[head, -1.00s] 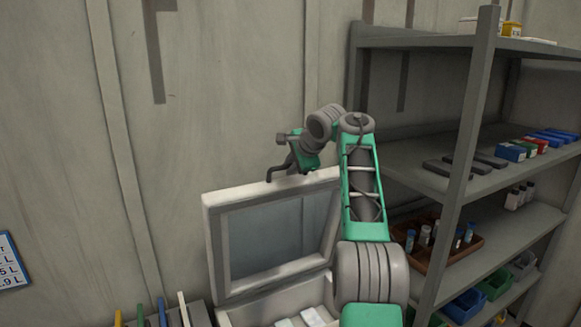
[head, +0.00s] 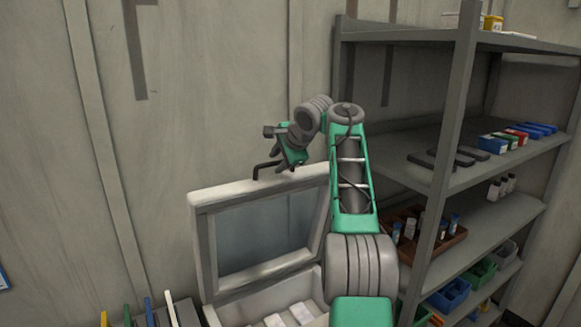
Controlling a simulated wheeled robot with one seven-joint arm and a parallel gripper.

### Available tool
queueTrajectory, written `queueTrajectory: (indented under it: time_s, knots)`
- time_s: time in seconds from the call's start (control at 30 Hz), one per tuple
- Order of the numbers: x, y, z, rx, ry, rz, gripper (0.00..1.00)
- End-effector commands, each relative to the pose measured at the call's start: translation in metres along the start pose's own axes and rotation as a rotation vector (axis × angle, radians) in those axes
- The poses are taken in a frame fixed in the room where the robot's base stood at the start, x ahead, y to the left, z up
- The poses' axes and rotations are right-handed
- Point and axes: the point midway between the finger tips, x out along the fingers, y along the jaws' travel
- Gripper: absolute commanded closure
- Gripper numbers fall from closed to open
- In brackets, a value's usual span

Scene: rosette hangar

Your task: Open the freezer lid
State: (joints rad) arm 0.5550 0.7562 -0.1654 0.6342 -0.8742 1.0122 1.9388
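The freezer lid (head: 203,235) is raised and stands steeply tilted at the back of the freezer box (head: 228,315). It has a pale frame around a grey-blue panel. A thin dark handle (head: 262,172) sticks up from its top edge. My gripper (head: 280,163) is at that top edge, close to the handle. Its fingers are small and dark here, so I cannot tell whether they touch the handle or are open or shut. My arm hides the lid's right side and part of the box. White packs (head: 290,316) lie inside the box.
A grey shelf unit (head: 447,150) stands close to the right of my arm, with boxes, bottles and bins on it. Upright coloured panels (head: 150,312) stand left of the freezer. The wall is close behind the lid.

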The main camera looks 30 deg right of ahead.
Motion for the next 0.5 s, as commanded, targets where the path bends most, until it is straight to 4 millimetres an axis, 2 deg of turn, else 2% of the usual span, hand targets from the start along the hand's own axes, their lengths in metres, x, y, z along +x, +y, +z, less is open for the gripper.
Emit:
queueTrajectory:
  time_s: [0.1,0.2,0.5]
  knots:
    - [-0.032,-0.002,0.0,-0.004,0.004,-0.006,0.64]
    - [-0.047,0.021,0.001,-0.002,0.003,-0.004,0.64]
    - [-0.104,0.068,0.001,-0.001,0.002,-0.004,0.64]
